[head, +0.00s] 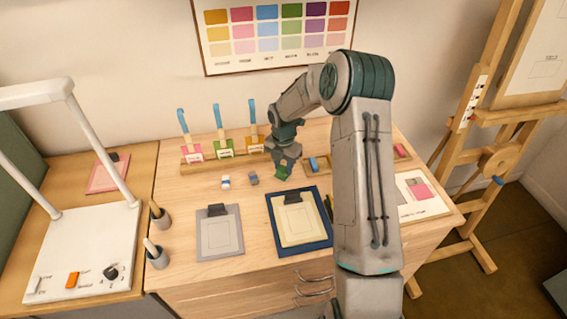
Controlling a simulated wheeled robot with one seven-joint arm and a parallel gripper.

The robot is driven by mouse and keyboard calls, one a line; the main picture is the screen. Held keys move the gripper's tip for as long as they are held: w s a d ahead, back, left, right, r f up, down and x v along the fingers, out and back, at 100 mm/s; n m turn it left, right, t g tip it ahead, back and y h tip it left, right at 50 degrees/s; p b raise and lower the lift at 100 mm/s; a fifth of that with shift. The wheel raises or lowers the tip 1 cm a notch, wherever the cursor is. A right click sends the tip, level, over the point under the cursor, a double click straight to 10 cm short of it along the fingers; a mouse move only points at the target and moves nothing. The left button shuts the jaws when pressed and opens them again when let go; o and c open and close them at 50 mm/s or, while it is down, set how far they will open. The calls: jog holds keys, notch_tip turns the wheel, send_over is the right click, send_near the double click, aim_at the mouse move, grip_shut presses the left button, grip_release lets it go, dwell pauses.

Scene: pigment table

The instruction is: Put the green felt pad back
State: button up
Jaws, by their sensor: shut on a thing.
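My gripper (283,168) points down over the back middle of the table. It is shut on a small green piece, the green felt pad (281,173), which shows at its fingertips. The pad is just in front of the back row of holders. I cannot tell whether it touches the tabletop. A wooden tray (309,169) with a blue piece (313,164) lies right of the gripper, partly hidden by my arm.
A wooden rack (195,165) with pink, green and yellow labelled holders stands at the back left. Two small blocks (225,182) (253,178) lie in front. A grey clipboard (231,248) and a blue-bordered one (277,222) lie nearer. Brush cups (158,257) stand at left.

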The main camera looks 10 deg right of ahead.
jog(key=shift+f, duration=0.2)
jog(key=o, duration=0.9)
jog(key=shift+r, duration=0.1)
jog(key=shift+r, duration=0.1)
